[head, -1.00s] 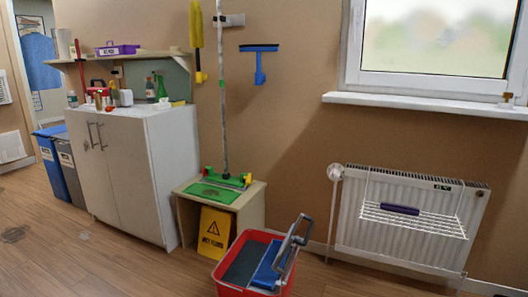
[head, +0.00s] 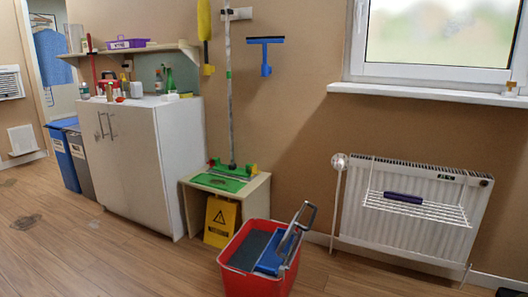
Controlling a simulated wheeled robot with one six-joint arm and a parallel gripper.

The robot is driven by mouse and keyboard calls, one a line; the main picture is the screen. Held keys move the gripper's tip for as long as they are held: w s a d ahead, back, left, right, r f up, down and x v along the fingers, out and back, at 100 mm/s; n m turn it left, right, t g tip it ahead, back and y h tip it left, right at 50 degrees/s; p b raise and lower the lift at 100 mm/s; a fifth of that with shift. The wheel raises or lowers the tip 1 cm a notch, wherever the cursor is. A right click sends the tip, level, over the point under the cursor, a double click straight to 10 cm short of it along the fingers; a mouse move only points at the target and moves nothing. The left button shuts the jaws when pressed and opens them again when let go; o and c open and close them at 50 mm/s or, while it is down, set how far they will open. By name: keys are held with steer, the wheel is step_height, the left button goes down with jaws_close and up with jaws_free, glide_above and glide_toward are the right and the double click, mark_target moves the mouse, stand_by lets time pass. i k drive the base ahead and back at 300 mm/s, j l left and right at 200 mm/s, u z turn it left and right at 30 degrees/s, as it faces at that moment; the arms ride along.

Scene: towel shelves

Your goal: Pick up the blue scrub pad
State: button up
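I cannot make out a blue scrub pad for certain. A flat blue piece (head: 273,253) lies in the red bucket (head: 250,284) at the bottom centre, beside a dark grey panel; I cannot tell whether it is a pad or part of the bucket. Small items stand on the white cabinet (head: 130,140) at left, among them a green bottle (head: 170,79) and a small yellow-green item (head: 186,95), too small to name. My gripper is not in view.
A low wooden stand (head: 254,200) with a green mop head (head: 222,180) and a yellow wet-floor sign (head: 219,221) stands behind the bucket. A radiator (head: 400,235) with a wire rack (head: 425,210) is at right. Blue and grey bins stand left. The left foreground floor is clear.

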mark_target(269, 263)
steer(key=i+l+u, duration=0.15)
steer(key=i+u, duration=0.15)
steer(key=i, duration=0.2)
steer(key=i+l+u, duration=0.3)
steer(key=i, duration=0.25)
steer(key=i+l+u, duration=0.35)
steer(key=i, duration=0.1)
